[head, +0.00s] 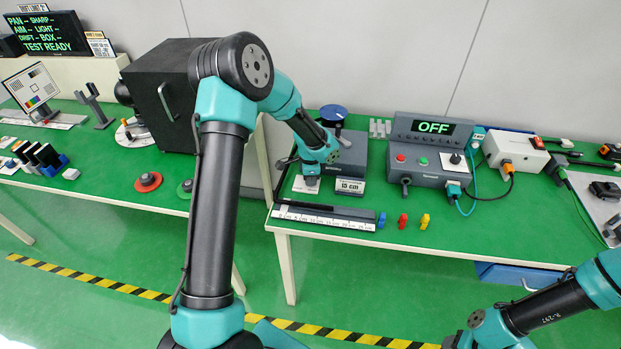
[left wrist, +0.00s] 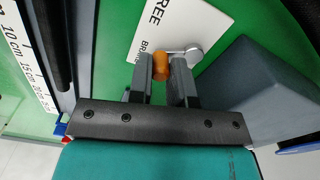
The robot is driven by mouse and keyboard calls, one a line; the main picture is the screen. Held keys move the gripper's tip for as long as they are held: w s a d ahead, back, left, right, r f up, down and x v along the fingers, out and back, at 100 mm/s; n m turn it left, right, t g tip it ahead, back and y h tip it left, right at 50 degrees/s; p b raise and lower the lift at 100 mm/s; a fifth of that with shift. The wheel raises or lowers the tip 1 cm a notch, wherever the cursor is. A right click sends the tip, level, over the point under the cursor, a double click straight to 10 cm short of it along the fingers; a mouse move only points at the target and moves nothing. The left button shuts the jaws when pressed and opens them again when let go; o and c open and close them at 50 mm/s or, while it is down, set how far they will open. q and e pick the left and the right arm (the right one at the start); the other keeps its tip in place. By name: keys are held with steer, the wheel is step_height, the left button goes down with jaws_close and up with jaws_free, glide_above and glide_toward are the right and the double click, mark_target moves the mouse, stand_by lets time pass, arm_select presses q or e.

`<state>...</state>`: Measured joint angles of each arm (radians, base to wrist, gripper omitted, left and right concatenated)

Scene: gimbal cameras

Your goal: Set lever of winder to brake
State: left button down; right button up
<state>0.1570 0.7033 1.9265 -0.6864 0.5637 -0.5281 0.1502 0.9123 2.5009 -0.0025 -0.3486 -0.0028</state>
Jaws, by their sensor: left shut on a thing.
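The winder (head: 352,158) is a dark grey box with a blue disc on top, on the right green bench in the head view. Its grey side fills the right of the left wrist view (left wrist: 250,85). The lever has an orange knob (left wrist: 160,66) and a short metal arm running to a round pivot (left wrist: 193,55). A white card (left wrist: 180,22) under it reads "FREE" and, partly hidden, "BR…". My left gripper (left wrist: 163,80) is shut on the orange knob, fingers on either side. In the head view my left gripper (head: 312,183) hides the lever. My right gripper is out of view.
A "15 cm" sign (head: 350,186) stands close right of my left gripper. A ruler strip (head: 322,217) lies along the bench's front edge. A control box (head: 430,150) showing "OFF" stands to the right. Red (head: 403,220) and yellow (head: 425,221) pieces lie in front.

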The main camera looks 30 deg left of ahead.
arm_select(q)
steer(key=shift+w+d+n, duration=0.1)
steer(key=shift+w+n, duration=0.05)
steer(key=shift+n, duration=0.35)
steer(key=c, duration=1.1)
jaws_free()
steer(key=shift+o, duration=0.2)
steer(key=shift+r, duration=0.1)
step_height(320, 180, up, 17)
steer(key=shift+r, duration=0.1)
